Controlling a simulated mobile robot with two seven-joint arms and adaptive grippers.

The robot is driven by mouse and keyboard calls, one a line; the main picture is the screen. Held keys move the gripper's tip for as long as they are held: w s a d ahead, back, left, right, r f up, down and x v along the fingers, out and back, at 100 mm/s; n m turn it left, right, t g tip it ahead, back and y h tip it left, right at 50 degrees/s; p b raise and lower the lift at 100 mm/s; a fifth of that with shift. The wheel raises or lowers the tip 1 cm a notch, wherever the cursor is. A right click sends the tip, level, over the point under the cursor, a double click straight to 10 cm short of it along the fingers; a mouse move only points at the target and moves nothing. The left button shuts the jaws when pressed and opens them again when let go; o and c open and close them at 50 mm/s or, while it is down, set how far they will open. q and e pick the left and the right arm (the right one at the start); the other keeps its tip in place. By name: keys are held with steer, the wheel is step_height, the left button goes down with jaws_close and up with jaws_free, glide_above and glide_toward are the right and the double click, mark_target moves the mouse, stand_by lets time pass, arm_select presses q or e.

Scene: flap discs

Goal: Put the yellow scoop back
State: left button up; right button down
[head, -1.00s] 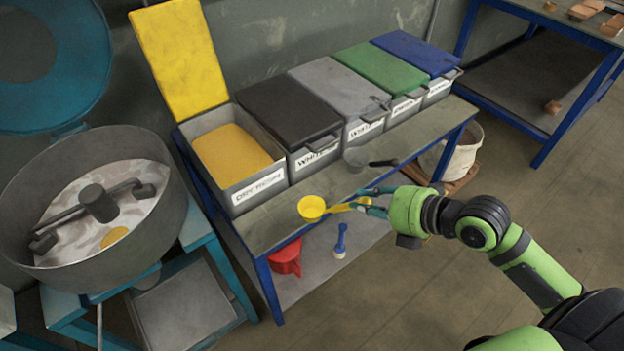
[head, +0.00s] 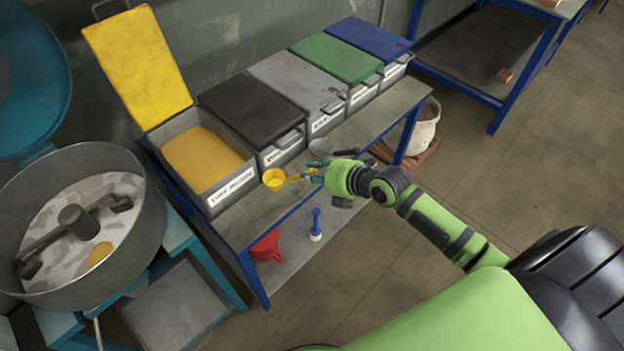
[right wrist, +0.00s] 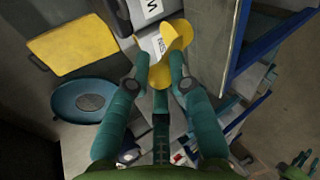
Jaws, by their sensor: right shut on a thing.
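The yellow scoop (head: 274,180) is held by its handle in my right gripper (head: 314,172), just above the front edge of the bench. Its bowl points left, toward the open bin. In the right wrist view the scoop (right wrist: 176,38) shows beyond the fingers (right wrist: 162,80), which are closed on it. The open bin (head: 186,190) holds yellow powder (head: 203,158), and its yellow lid (head: 137,65) stands raised behind it. A grey scoop (head: 322,147) lies on the bench behind my right gripper, partly hidden.
Bins with black (head: 252,105), grey (head: 310,84), green (head: 337,58) and blue lids (head: 366,38) stand shut along the bench (head: 262,218). A mixing pan (head: 150,240) stands at left. A red jug (head: 267,247) and blue brush (head: 316,225) are on the lower shelf.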

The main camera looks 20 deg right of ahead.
steer(key=shift+w+f, duration=0.15)
steer(key=shift+w, duration=0.2)
steer(key=shift+f, duration=0.3)
steer(key=shift+f+p, duration=0.3)
steer(key=shift+f, duration=1.55)
steer(key=c, duration=1.1)
jaws_free()
steer(key=shift+b+v, duration=0.55)
steer(key=shift+v, duration=5.5)
